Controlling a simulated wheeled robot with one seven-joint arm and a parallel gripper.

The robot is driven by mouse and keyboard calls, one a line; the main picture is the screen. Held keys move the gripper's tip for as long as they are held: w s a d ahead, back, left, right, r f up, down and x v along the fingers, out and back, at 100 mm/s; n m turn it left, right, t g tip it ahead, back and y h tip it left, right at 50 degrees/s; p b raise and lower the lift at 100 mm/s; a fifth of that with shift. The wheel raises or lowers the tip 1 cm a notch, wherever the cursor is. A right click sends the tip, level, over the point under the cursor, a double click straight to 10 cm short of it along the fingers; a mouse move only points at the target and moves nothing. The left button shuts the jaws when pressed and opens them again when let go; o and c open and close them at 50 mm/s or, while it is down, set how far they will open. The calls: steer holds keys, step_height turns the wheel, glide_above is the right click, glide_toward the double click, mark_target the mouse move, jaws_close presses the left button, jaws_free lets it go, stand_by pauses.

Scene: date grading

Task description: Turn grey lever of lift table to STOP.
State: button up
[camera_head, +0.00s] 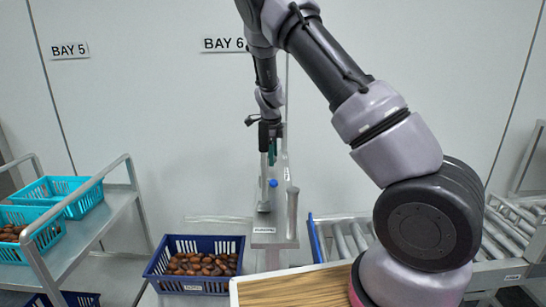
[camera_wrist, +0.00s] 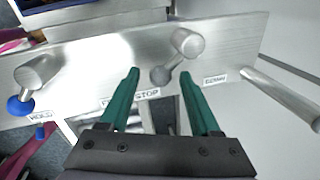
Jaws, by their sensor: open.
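In the wrist view, the grey lever (camera_wrist: 187,43) sits on a metal panel (camera_wrist: 110,72). Its ball end (camera_wrist: 160,75) points down and left, close above the STOP label (camera_wrist: 147,94). My gripper (camera_wrist: 157,75) has green fingers, open and apart, with the ball end showing between their tips. I cannot tell whether a finger touches it. In the head view, my gripper (camera_head: 270,150) is above the grey metal console (camera_head: 270,239); the grey lever cannot be made out there.
A blue-knobbed lever (camera_wrist: 20,105) is left on the panel, by another label. A metal bar (camera_wrist: 282,97) is at the right. In the head view, a blue crate of dates (camera_head: 165,250) stands left of the console, and a roller conveyor (camera_head: 345,240) is at the right.

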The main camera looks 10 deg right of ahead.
step_height(320, 180, up, 10)
steer(key=s, duration=0.2)
steer(key=shift+a+r, duration=0.15)
steer(key=shift+a, duration=0.3)
steer(key=s+d+r+n+t+y, duration=0.1)
steer(key=s+d+r+n+y, duration=0.2)
steer(key=s+r, duration=0.45)
steer(key=s+d+r+n+t+y, duration=0.1)
steer(key=s+d+r+n, duration=0.2)
steer(key=s+r+n, duration=0.35)
steer(key=s+r+n+t, duration=0.1)
steer(key=s+n, duration=0.3)
steer(key=s, duration=0.6)
steer(key=s+d+r+n+t+h, duration=0.1)
steer(key=s+r+n, duration=0.3)
steer(key=s, duration=0.6)
steer(key=shift+d+r+n+t, duration=0.2)
steer(key=shift+r+n+t, duration=0.2)
steer(key=shift+t, duration=0.2)
